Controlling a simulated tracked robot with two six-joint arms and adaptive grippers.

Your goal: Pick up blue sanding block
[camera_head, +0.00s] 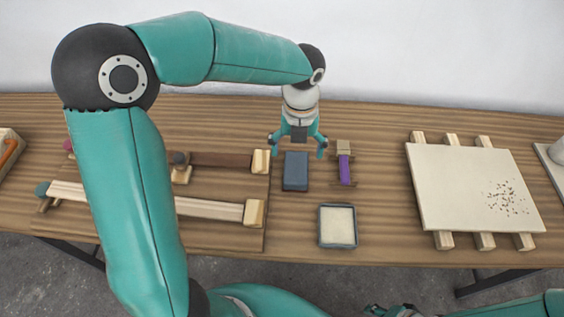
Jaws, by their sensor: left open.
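The blue sanding block (295,172) is a dark blue-grey rectangular block lying on the wooden table, near the middle. My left gripper (297,152) points down at the block's far end, with its fingers spread open to either side. Nothing shows between its fingers except the block's far edge just below, and I cannot tell the exact height gap. Part of my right gripper (390,310) shows at the bottom edge; most of it is cut off.
A purple-handled tool (345,170) lies close right of the block. A shallow square tray (338,243) sits nearer the front edge. A wooden jig with long strips (215,208) is at left. A speckled pale panel (465,190) rests on battens at right.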

